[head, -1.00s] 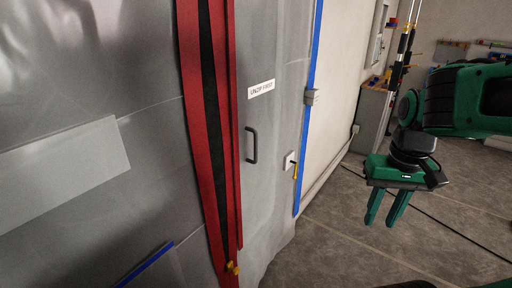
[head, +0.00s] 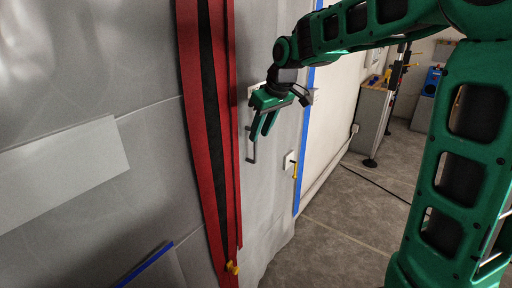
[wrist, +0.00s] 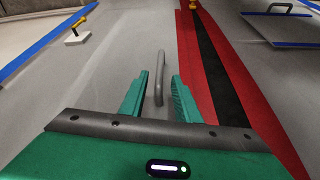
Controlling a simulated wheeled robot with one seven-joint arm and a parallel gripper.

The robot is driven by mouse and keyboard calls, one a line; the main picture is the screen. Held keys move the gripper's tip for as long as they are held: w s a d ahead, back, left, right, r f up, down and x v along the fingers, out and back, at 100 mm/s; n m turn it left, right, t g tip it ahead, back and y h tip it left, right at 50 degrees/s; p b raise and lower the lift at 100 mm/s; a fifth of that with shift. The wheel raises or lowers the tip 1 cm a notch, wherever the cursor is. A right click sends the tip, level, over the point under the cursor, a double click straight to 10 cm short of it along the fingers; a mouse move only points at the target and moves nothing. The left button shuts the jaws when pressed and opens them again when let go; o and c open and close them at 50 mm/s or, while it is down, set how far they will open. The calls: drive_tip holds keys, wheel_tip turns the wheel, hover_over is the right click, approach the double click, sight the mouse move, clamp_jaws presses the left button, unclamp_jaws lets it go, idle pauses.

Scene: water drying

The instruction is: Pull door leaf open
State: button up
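The door leaf (head: 275,190) is a grey plastic sheet panel right of a red-edged zip strip (head: 235,130). Its dark bar handle (head: 250,155) stands upright, with its upper part hidden behind my gripper in the head view. My gripper (head: 260,136) is open, green, in front of the handle. In the wrist view the handle (wrist: 159,80) appears between the two fingers of my gripper (wrist: 159,75), with a gap on each side. Whether the fingers reach around it in depth is hard to tell.
A yellow zip pull (head: 232,268) sits low on the red strip, with a black gap between the red edges. A white plate with a yellow lever (head: 291,163) and blue tape (head: 303,145) are right of the handle.

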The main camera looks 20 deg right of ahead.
sight(256, 159)
drive_tip(key=x, duration=0.7)
drive_tip(key=shift+d+f, duration=0.1)
drive_tip(key=shift+f, duration=0.05)
clamp_jaws()
drive_tip(key=shift+d, duration=0.1)
